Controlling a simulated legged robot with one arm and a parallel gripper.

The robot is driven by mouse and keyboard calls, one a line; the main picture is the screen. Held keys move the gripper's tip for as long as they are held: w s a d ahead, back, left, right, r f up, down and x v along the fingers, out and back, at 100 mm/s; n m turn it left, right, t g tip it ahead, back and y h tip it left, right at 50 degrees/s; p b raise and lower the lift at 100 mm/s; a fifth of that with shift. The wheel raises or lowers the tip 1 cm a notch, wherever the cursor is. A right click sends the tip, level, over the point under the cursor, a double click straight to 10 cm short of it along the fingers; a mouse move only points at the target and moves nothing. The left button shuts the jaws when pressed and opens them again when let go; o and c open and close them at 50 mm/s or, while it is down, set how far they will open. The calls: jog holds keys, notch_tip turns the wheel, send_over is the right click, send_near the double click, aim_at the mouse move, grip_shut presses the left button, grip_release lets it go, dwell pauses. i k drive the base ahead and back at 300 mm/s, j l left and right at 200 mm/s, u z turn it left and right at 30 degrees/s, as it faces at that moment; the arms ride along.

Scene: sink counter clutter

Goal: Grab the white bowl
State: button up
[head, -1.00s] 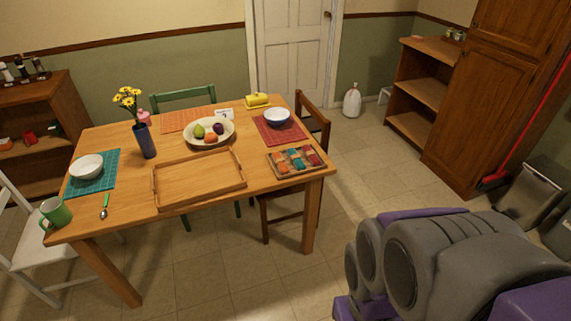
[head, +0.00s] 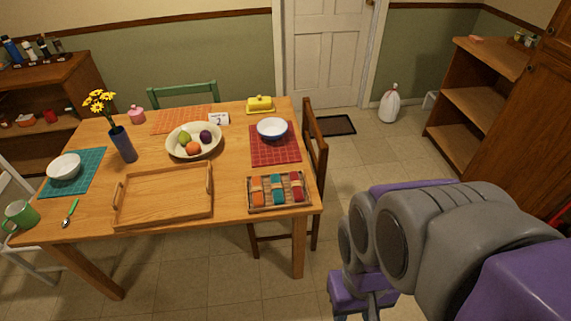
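A white bowl (head: 64,167) sits on a teal placemat (head: 88,180) at the left end of the wooden table (head: 240,193). A second bowl, white inside with a blue outer side (head: 272,128), sits on a red placemat (head: 286,151) at the right end. My arm shows at the lower right of the head view, in the air to the right of the table and apart from both bowls. The gripper's fingers cannot be made out; at most a small part near the bottom edge shows.
Between the bowls stand a blue vase of yellow flowers (head: 122,143), a fruit bowl (head: 178,151) and a wooden tray (head: 130,213). Chairs (head: 314,150) stand around.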

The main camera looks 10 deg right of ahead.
aim_at(67, 167)
jog(key=l, duration=0.15)
jog(key=i+u, duration=0.1)
jog(key=u, duration=1.5)
jog(key=i+j+z, duration=0.15)
jog(key=i+j, duration=0.2)
jog(key=i+j+z, duration=0.1)
jog(key=i+j, duration=0.2)
jog(key=i+j+z, duration=0.15)
jog(key=i+j, duration=0.15)
jog(key=j, duration=0.25)
jog(key=i+j+z, duration=0.1)
jog(key=i+j, duration=0.2)
jog(key=j, duration=0.15)
jog(key=i+j+z, duration=0.15)
jog(key=j, duration=0.35)
jog(key=i+j+z, duration=0.1)
jog(key=i+j, duration=0.25)
jog(key=j, duration=0.15)
jog(key=i+j+z, duration=0.15)
jog(key=j, duration=0.4)
jog(key=i+j+z, duration=0.1)
jog(key=i+j, duration=0.15)
jog(key=j, duration=0.3)
